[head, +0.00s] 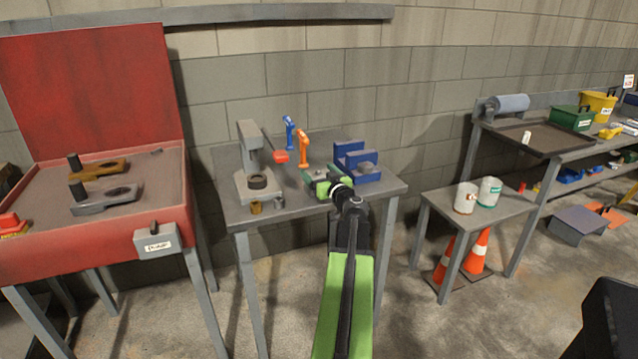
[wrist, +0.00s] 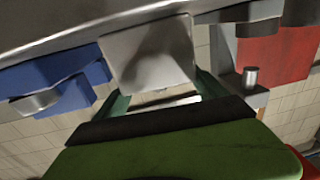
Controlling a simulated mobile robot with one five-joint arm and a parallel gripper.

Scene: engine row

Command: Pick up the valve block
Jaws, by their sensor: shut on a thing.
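A plain grey metal block, which I take to be the valve block (wrist: 148,58), fills the upper middle of the wrist view. My gripper (head: 328,188) is shut on it, low over the middle workbench (head: 292,216). My gripper's wide green body fills the bottom of the wrist view. In the head view my arm and gripper hide most of the block. I cannot tell whether it touches the bench top. Dark green parts show beside the block in the wrist view.
A blue fixture (head: 352,158) stands just right of my gripper. A grey press (head: 250,158), an orange tool (head: 303,148) and a blue tool (head: 289,131) stand to the left and behind. A red cabinet (head: 90,85) is at left, a low table (head: 475,212) with cans at right.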

